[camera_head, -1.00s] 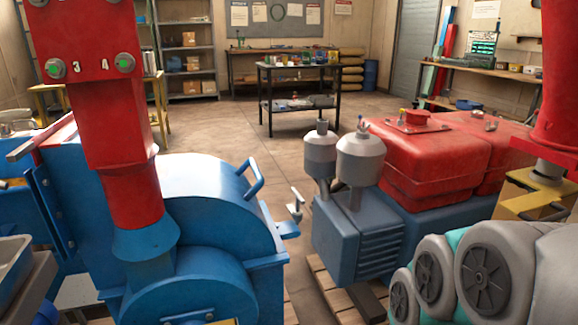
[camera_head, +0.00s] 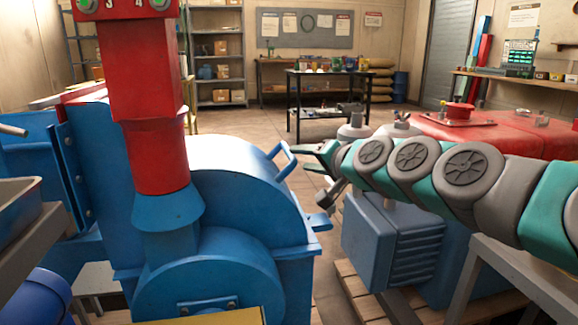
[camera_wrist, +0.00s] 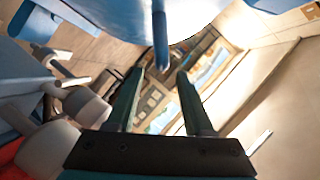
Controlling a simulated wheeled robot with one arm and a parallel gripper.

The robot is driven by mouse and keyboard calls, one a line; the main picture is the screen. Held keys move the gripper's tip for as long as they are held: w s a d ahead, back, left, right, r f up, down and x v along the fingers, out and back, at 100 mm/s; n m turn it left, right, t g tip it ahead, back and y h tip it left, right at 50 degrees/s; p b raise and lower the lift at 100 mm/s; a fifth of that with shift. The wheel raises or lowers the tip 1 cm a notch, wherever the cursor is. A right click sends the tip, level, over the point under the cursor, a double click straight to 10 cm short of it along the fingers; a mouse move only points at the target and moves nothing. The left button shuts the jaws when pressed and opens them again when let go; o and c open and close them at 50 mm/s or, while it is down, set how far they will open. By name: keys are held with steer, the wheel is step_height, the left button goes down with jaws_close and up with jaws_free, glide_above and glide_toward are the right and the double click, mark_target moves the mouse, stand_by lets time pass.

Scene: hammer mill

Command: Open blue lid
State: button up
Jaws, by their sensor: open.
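The blue lid (camera_head: 228,178) is the curved cover of the blue hammer mill and lies closed on its housing. Its blue bar handle (camera_head: 284,160) stands out at the lid's right side. My gripper (camera_head: 303,156) comes in from the right, its fingers just right of the handle in the head view. In the wrist view my gripper (camera_wrist: 161,72) is open and empty. There the end of the handle (camera_wrist: 159,40) lies in line with the gap between the fingertips, and the lid (camera_wrist: 105,15) fills the top. I cannot tell whether a finger touches the handle.
A red chute (camera_head: 155,100) rises from the mill at the left. A blue-grey engine block (camera_head: 390,245) and red tanks (camera_head: 470,128) stand on a pallet (camera_head: 355,290) under and behind my arm. A black table (camera_head: 325,75) stands farther back, with open floor before it.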

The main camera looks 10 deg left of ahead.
mark_target(288, 152)
steer(key=shift+w+d+r+x, duration=0.1)
steer(key=shift+w+x, duration=0.05)
steer(key=shift+x, duration=1.3)
steer(key=shift+w+d+r+x, duration=0.1)
steer(key=shift+r+x, duration=0.05)
steer(key=shift+x, duration=1.25)
steer(key=shift+w+d+r+x, duration=0.1)
steer(key=shift+w+x, duration=0.05)
steer(key=shift+x, duration=1.3)
steer(key=shift+c, duration=0.4)
jaws_close()
